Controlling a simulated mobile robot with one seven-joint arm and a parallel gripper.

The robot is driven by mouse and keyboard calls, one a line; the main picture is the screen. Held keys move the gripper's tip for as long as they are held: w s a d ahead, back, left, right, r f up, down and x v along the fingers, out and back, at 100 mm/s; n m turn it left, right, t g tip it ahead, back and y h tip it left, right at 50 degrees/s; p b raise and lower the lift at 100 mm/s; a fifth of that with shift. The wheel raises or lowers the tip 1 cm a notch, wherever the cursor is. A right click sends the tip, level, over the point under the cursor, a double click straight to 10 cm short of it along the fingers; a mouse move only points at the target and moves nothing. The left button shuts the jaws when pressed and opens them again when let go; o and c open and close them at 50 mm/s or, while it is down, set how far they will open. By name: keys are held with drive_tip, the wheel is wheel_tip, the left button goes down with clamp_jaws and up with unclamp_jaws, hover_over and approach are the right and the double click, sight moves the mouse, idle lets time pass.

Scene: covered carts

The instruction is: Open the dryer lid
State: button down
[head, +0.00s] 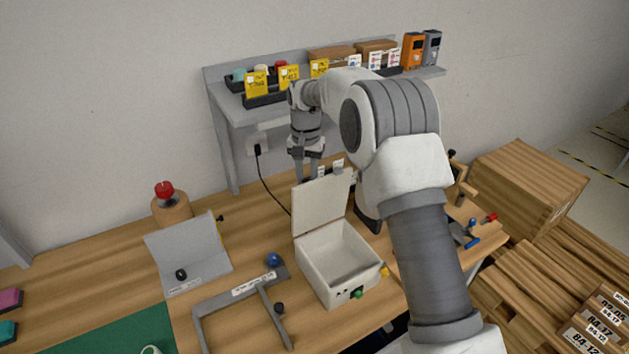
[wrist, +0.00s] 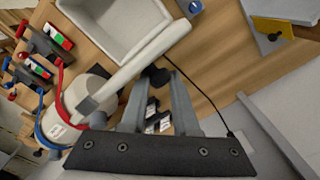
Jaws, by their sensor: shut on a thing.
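The dryer is a white box (head: 340,262) on the wooden table, open at the top with its empty inside showing. Its lid (head: 322,203) stands raised, roughly upright, at the box's back edge. My gripper (head: 308,172) points down behind the lid's upper edge, its fingertips partly hidden by the lid. In the wrist view the gripper (wrist: 158,80) is shut on the lid's dark knob (wrist: 157,76). The lid (wrist: 140,66) shows nearly edge-on there, and the box (wrist: 118,28) lies beyond it.
A grey shelf (head: 228,113) with bins and boxes stands close behind the gripper. A grey bracket frame (head: 205,309) and a sloped grey panel (head: 190,252) are left of the box. A black cable (head: 267,184) runs behind the lid. Cardboard boxes (head: 525,185) stand at right.

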drive_tip(key=shift+g+h, duration=0.4)
drive_tip(key=shift+g, duration=0.3)
drive_tip(key=shift+w+a+f+p, duration=0.3)
drive_tip(key=shift+w+a+f, duration=0.05)
drive_tip(key=shift+w+a, duration=0.3)
drive_tip(key=shift+w+a+f+p, duration=0.25)
drive_tip(key=shift+w+a+f, duration=0.1)
drive_tip(key=shift+w+a, duration=0.3)
drive_tip(key=shift+w+a+f+p, duration=0.35)
drive_tip(key=shift+w+a, duration=0.25)
drive_tip(key=shift+w, duration=0.1)
drive_tip(key=shift+w+a, duration=0.1)
drive_tip(key=c, duration=1.1)
unclamp_jaws()
drive_tip(key=o, duration=0.5)
drive_tip(key=shift+w+a+f, duration=0.15)
drive_tip(key=shift+w, duration=0.1)
drive_tip(key=shift+d+r, duration=0.3)
drive_tip(key=shift+d, duration=0.05)
